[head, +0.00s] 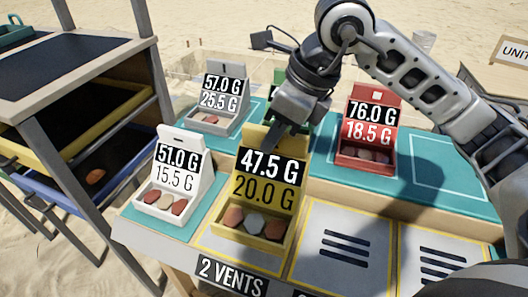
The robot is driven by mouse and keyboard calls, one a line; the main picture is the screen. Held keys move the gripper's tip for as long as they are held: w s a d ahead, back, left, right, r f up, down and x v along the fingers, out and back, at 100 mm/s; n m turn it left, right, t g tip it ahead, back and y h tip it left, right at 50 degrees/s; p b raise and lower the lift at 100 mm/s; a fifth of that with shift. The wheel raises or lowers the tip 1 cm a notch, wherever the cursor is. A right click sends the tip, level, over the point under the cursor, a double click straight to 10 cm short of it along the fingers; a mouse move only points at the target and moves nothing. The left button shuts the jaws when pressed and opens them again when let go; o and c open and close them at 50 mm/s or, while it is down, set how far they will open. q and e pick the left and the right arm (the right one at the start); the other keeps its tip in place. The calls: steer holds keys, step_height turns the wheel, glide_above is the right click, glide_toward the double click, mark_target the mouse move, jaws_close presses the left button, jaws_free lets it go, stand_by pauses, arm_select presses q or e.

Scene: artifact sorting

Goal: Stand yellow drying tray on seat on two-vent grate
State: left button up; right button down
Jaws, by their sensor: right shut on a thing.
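The yellow drying tray (262,188) is upright, with a "47.5 G / 20.0 G" label and several reddish and grey pieces in its front trough. My right gripper (272,138) reaches down from above and is shut on the top of its back panel. The tray is over the seat of the two-vent grate (212,243), behind the "2 VENTS" label (232,275). It hides most of that seat and its slots. I cannot tell whether its base touches the grate. My left gripper is not in view.
White (178,178), grey (222,95) and red (369,130) trays stand on the teal surface nearby; a green one (277,83) is partly hidden behind my gripper. A grate with three slots (345,245) lies empty to the right. A dark shelf rack (75,75) stands left.

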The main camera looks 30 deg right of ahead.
steer(key=w+f, duration=0.3)
steer(key=f, duration=0.4)
steer(key=shift+w, duration=0.25)
steer(key=shift+f, duration=0.2)
steer(key=c, duration=1.3)
jaws_free()
steer(key=shift+c, duration=0.2)
steer(key=shift+r, duration=0.15)
steer(key=v, duration=1.2)
steer(key=shift+p, duration=0.4)
